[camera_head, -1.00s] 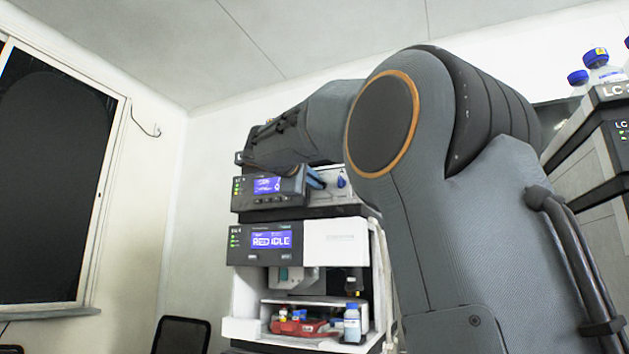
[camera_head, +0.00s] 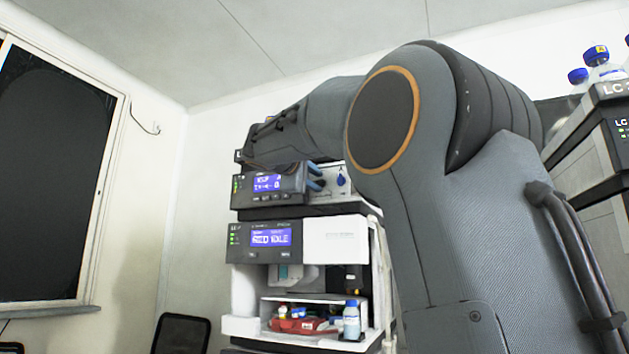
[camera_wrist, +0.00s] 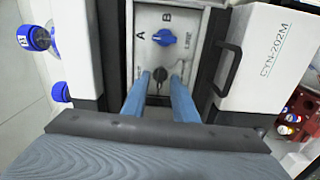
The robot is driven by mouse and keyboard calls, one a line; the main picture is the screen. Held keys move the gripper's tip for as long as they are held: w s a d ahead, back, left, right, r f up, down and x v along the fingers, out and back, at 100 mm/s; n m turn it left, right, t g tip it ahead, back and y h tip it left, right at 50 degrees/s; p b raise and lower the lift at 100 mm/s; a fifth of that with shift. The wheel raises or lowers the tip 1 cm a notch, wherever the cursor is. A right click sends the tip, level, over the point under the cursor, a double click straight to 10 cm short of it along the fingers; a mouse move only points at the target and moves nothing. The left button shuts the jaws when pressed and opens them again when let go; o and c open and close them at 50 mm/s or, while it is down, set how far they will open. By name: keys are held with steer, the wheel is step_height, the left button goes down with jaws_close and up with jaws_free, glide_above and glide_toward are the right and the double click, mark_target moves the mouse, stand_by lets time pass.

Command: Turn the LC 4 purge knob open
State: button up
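My gripper shows in the wrist view (camera_wrist: 161,77) with two blue fingers apart and nothing clearly held between them. Its fingertips are over a grey instrument panel (camera_wrist: 187,55), on either side of a small dark round fitting (camera_wrist: 160,75). A blue knob (camera_wrist: 163,37) sits beyond the fingertips on the same panel, near the letters A and B, and is not between the fingers. In the head view the blue knob (camera_head: 341,180) is just right of the blue fingers (camera_head: 316,182). I cannot tell whether the fingers touch the dark fitting.
A lit control module (camera_head: 270,184) is left of the fingers. Below is another module (camera_head: 268,238), over an open bay with bottles and a red tray (camera_head: 300,325). In the wrist view, a black handle (camera_wrist: 227,70) stands right of the fingers and blue-capped bottles (camera_wrist: 35,38) are at left.

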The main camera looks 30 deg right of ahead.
steer(key=b+v, duration=0.2)
steer(key=v, duration=0.5)
steer(key=shift+s+a, duration=0.25)
steer(key=shift+a, duration=0.1)
